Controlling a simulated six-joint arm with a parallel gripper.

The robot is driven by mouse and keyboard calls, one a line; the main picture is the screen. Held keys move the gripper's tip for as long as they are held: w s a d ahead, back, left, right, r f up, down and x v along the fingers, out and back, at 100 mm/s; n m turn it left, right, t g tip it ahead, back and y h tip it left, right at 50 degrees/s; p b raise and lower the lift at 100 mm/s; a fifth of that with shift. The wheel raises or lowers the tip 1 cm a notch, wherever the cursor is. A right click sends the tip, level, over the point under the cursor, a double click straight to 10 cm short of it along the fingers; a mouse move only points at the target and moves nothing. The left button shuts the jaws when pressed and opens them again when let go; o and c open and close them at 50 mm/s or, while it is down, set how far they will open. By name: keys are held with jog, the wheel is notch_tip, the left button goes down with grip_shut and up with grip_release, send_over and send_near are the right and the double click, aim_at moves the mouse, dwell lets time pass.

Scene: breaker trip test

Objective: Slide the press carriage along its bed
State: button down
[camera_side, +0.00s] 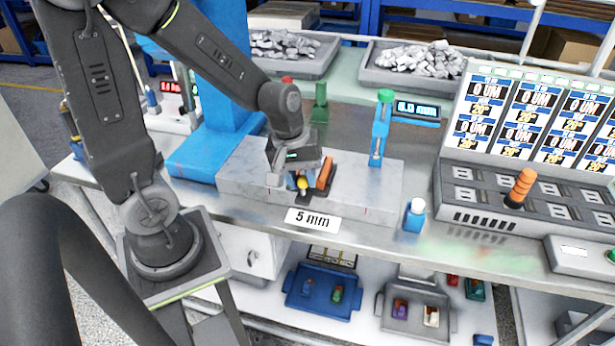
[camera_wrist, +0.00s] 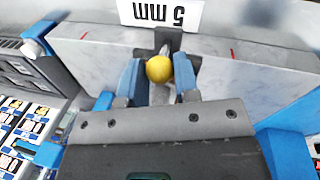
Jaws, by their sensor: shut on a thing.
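The press carriage (camera_side: 311,198) shows as a small dark plate on the pale stone bed (camera_side: 375,195), with a yellow ball knob (camera_side: 302,183) on it. An orange block (camera_side: 325,172) stands beside the knob. My gripper (camera_side: 301,178) is over the carriage and shut on the knob. In the wrist view the yellow knob (camera_wrist: 159,69) sits between the blue fingers of my gripper (camera_wrist: 157,75), with the dark carriage plate (camera_wrist: 161,42) behind it. The bed (camera_wrist: 105,50) runs across that view. My gripper hides part of the carriage.
A "5 mm" label (camera_side: 312,220) is at the bed's front. Thin red marks are on the bed. A blue stand (camera_side: 380,130) with a green top is right of the carriage, near a display (camera_side: 416,110). A tall blue column (camera_side: 225,100) stands behind left.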

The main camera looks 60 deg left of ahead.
jog(key=c, duration=0.9)
grip_release()
jog(key=shift+o, duration=0.2)
jog(key=shift+r, duration=0.15)
notch_tip(320, 180, up, 13)
jog(key=s+a, duration=0.1)
jog(key=s, duration=0.1)
jog(key=shift+a+r, duration=0.15)
jog(key=shift+a, duration=0.1)
